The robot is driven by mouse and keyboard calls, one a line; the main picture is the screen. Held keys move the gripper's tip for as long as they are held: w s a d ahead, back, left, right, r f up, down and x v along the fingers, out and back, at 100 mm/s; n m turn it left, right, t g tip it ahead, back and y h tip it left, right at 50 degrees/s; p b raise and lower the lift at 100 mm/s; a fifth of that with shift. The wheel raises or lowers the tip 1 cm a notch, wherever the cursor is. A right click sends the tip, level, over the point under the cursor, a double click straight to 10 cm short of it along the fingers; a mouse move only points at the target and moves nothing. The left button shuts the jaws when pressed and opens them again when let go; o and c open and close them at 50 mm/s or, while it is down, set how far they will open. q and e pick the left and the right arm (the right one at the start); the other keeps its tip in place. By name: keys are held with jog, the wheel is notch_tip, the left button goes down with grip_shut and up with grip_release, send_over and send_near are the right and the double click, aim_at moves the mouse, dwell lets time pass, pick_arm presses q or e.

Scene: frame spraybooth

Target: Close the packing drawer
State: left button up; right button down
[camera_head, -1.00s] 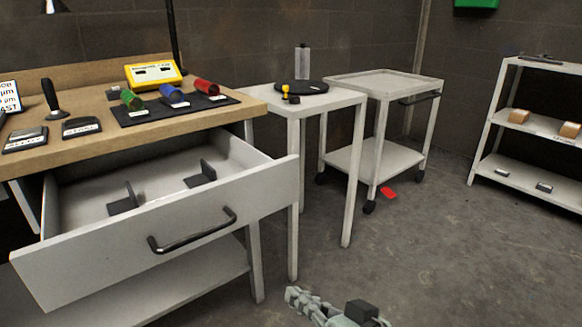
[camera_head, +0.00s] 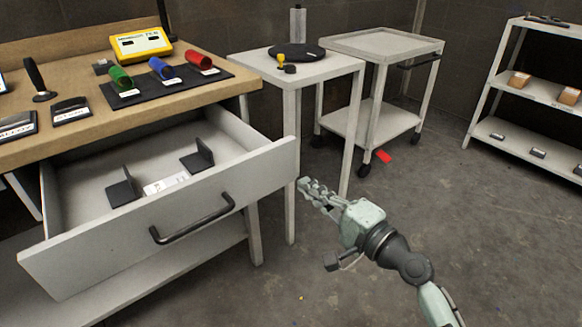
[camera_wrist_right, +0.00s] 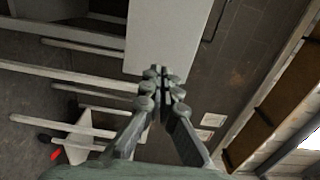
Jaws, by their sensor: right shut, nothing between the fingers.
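The packing drawer (camera_head: 110,250) is pulled out from under the wooden-topped bench at the left. Its pale front carries a black bar handle (camera_head: 192,219). Inside are two dark upright dividers and a white label. My right gripper (camera_head: 303,185) is shut and empty. In the head view its tips appear just right of the drawer front's right end; I cannot tell whether they touch. In the right wrist view, the shut fingertips (camera_wrist_right: 162,76) overlap the lower edge of a pale panel, whose identity is unclear. My left gripper is out of view.
The bench top (camera_head: 200,100) holds a yellow device and coloured cylinders on a black mat. A small side table (camera_head: 335,69) stands right of the drawer, then a wheeled cart (camera_head: 400,45). A shelf rack (camera_head: 530,93) is at the far right. The right-hand floor is mostly clear.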

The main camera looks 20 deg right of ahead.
aim_at(281, 167)
pick_arm(q)
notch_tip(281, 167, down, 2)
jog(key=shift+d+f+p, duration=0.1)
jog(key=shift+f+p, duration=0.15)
jog(key=shift+p, duration=0.15)
pick_arm(e)
jog(key=x, duration=0.6)
jog(key=shift+w, duration=0.1)
jog(key=shift+w, duration=0.1)
jog(key=shift+w+a, duration=0.15)
jog(key=shift+w, duration=0.1)
jog(key=x, duration=1.1)
jog(key=b+x, duration=0.1)
jog(key=x, duration=0.4)
jog(key=b+x, duration=0.2)
jog(key=x, duration=0.4)
jog(key=shift+w+a+f, duration=0.1)
jog(key=shift+w+f, duration=0.1)
jog(key=shift+w, duration=0.05)
jog(key=shift+w+a, duration=0.2)
jog(key=shift+w, duration=0.3)
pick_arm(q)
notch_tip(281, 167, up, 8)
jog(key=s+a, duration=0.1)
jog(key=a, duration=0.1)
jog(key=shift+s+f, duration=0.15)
pick_arm(e)
jog(key=shift+r, duration=0.3)
jog(key=shift+w+r, duration=0.1)
